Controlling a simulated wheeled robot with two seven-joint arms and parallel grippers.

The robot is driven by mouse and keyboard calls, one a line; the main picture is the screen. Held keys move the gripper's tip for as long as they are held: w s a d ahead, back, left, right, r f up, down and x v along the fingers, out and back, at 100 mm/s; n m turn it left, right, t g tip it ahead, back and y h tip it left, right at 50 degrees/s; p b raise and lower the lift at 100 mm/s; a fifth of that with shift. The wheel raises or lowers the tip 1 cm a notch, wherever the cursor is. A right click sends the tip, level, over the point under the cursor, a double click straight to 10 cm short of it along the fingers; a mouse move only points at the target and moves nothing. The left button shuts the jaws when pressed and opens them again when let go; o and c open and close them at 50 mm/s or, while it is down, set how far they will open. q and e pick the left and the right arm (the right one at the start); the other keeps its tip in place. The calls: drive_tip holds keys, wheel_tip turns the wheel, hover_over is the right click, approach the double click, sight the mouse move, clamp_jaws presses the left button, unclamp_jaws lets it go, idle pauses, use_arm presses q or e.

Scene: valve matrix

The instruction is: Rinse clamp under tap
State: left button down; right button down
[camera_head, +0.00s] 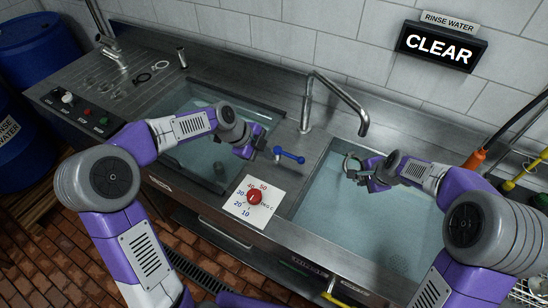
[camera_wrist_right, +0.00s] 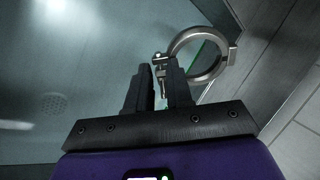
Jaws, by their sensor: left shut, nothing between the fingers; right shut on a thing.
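The clamp (camera_wrist_right: 200,52) is an open-centred metal ring with a hinge or bolt part at its side. My right gripper (camera_wrist_right: 163,80) is shut on that side part. In the head view the clamp (camera_head: 352,163) shows as a small ring at my right gripper (camera_head: 364,176), over the right basin (camera_head: 320,203). The tap (camera_head: 338,92) is a curved metal spout behind that basin; its outlet is above and close to the clamp. No water stream is visible. The blue tap lever (camera_head: 289,155) is on the ledge between the basins. My left gripper (camera_head: 258,150) is shut and empty, just left of the lever.
A white dial plate with a red knob (camera_head: 254,197) lies on the front ledge. A sign reading CLEAR (camera_head: 436,47) hangs on the tiled wall. The left basin (camera_head: 205,165) holds water. Several rings (camera_head: 130,75) lie on the left drainboard. Blue barrels (camera_head: 40,48) stand at far left.

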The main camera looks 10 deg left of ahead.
use_arm(q)
drive_tip(key=shift+s+a+r, duration=0.1)
drive_tip(key=shift+a+r, duration=0.1)
drive_tip(key=shift+r, duration=0.15)
drive_tip(key=shift+f+b, duration=0.55)
use_arm(e)
drive_tip(key=s+d, duration=0.4)
drive_tip(key=s, duration=0.3)
idle(1.2)
